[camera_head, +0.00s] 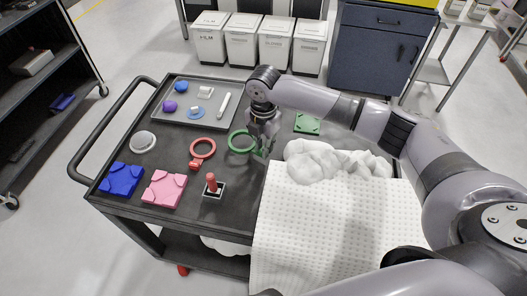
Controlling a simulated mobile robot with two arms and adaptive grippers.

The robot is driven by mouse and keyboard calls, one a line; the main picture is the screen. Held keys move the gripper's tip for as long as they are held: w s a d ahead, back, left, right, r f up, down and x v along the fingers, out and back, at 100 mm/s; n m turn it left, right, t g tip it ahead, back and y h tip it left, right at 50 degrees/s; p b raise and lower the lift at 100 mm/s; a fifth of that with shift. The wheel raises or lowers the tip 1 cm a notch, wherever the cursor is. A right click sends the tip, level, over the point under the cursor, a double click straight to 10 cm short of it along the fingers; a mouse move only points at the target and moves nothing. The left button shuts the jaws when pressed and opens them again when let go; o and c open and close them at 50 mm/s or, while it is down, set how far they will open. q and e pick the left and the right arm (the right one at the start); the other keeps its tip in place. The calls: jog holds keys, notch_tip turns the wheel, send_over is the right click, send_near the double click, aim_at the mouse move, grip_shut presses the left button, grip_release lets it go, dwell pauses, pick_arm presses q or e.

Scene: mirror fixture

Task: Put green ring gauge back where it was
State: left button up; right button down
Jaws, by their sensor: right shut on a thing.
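The green ring gauge (232,147) shows in the head view near the middle of the dark cart, with its right side partly behind my right gripper. My right gripper (263,149) points down over the cart and is shut on the right edge of the ring. I cannot tell whether the ring touches the cart top. A red ring gauge (203,148) lies just to its left. A green square block (307,123) lies to the right, behind the gripper. My left gripper is not in view.
The cart (235,205) also bears blue (121,179) and pink (164,188) blocks, a red-handled piece (212,184) and a grey tray (178,116) of small items. A white textured sheet (335,225) and a crumpled white cloth (325,160) cover the right side. Bins stand behind.

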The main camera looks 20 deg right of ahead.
notch_tip(320, 180, down, 3)
jog(key=shift+f, duration=0.2)
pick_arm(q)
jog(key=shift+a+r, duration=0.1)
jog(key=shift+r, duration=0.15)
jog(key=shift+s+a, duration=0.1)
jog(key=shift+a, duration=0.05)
pick_arm(e)
jog(key=shift+f, duration=0.1)
jog(key=c, duration=1.8)
grip_release()
jog(key=shift+c, duration=0.2)
pick_arm(q)
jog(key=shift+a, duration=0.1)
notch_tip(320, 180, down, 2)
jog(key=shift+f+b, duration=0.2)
jog(key=shift+b, duration=0.85)
pick_arm(e)
notch_tip(320, 180, up, 12)
jog(key=shift+r, duration=0.1)
